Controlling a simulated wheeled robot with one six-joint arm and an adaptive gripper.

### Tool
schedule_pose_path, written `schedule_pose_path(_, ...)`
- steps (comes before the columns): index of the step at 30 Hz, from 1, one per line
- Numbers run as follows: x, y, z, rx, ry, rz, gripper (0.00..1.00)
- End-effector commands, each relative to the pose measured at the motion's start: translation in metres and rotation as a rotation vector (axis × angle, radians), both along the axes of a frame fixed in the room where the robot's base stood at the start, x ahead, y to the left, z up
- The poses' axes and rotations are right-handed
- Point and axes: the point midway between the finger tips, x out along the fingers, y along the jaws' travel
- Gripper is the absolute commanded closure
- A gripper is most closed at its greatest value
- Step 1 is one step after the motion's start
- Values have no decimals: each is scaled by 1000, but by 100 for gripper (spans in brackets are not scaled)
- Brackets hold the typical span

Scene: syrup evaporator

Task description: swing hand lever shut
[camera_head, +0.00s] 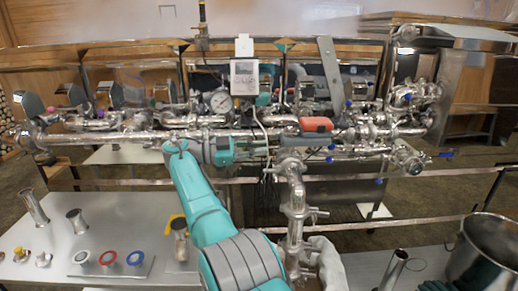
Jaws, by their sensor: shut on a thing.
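My arm reaches up from the bottom into the pipework, and my gripper (262,149) points right among the shiny pipes below the white box. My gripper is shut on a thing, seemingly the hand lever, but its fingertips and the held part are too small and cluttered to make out. A red-orange grip-like piece (316,124) lies level just right of my gripper. A flat grey bar (328,66) stands nearly upright above that piece. I cannot tell whether either one belongs to the held lever.
A round gauge (221,101) and a white box (244,76) with hanging cables sit close above my gripper. A vertical pipe (295,210) stands below right. A blue-handled valve (446,154) is far right. A steel pot (485,255) is bottom right. A bench (110,240) with fittings is left.

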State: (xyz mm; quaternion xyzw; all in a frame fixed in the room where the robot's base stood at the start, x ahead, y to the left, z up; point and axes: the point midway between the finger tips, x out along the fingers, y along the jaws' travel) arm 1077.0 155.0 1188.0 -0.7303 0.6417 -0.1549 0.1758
Motion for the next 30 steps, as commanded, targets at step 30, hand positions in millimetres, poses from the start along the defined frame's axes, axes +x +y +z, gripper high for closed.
schedule_pose_path(30,0,-1,64,2,0,-1,65)
